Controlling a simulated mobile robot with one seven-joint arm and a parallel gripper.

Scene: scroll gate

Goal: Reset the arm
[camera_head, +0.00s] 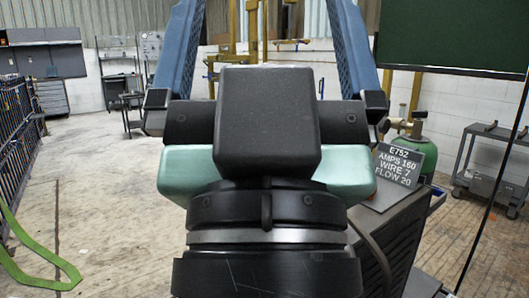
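My gripper (265,35) fills the middle of the head view, pointing away and up. Its black and pale green wrist is in front, and two blue fingers stand wide apart on either side. The fingertips are cut off by the top edge of the picture. Nothing shows held between the fingers. The gripper body hides much of the floor and room behind it.
A dark folding gate (14,125) stands at the left, with a green strip (38,262) on the floor. At the right are a lettered sign (397,172), a grey cabinet (400,232), a green cylinder (418,152) and a cart (490,165). The left floor is largely open.

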